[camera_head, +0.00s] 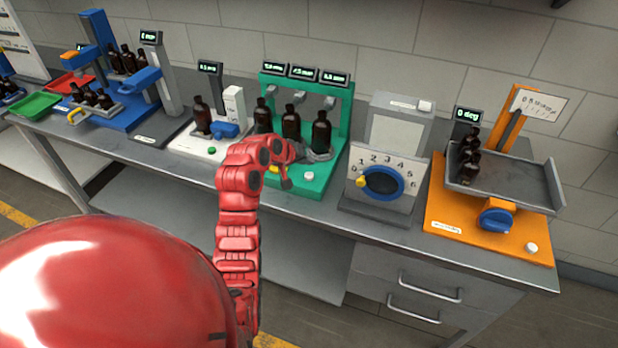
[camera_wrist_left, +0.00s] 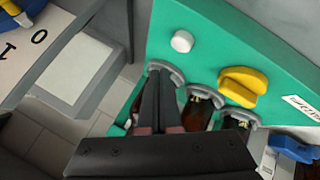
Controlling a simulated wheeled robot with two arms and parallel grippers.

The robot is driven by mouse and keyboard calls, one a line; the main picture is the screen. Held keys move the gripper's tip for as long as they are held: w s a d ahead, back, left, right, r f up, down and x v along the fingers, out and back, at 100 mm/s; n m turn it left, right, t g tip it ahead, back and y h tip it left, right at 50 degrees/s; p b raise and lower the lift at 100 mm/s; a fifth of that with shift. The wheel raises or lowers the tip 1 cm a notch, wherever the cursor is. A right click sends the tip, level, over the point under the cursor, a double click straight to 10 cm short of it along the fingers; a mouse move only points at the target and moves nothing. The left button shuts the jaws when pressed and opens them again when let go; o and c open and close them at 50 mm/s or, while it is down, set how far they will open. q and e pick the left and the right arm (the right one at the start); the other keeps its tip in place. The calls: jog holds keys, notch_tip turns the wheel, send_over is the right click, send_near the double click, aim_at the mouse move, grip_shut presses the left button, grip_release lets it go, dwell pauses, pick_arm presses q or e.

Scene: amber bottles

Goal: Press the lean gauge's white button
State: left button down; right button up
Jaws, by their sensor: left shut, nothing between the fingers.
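The lean gauge (camera_head: 480,237) is the orange unit at the right end of the bench, with a "0 deg" display (camera_head: 467,115). Its white button (camera_head: 532,247) is at the front right corner of the orange base. A grey tray (camera_head: 520,185) on it holds dark bottles (camera_head: 468,160) at its left end. My left gripper (camera_head: 287,184) is over the green unit, well left of the lean gauge. In the left wrist view its fingers (camera_wrist_left: 160,75) are shut and empty, and the lean gauge is out of view. My right gripper is not in view.
The green unit (camera_head: 319,182) holds three bottles and has its own white button (camera_head: 309,175), also in the left wrist view (camera_wrist_left: 182,41). A grey dial unit (camera_head: 402,140) stands between it and the lean gauge. Other bottle stations fill the bench's left.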

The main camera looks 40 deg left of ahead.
aim_at(307, 177)
pick_arm(q)
jog(key=shift+f+b, duration=0.4)
jog(key=shift+f, duration=0.85)
dwell(1.0)
jog(key=shift+f, duration=0.4)
jog(key=shift+f+b, duration=0.5)
dwell(0.8)
jog(key=shift+r, duration=0.15)
jog(key=shift+r+p, duration=0.35)
jog(key=shift+r, duration=0.4)
jog(key=shift+r+p, duration=0.95)
jog(key=shift+r, duration=1.55)
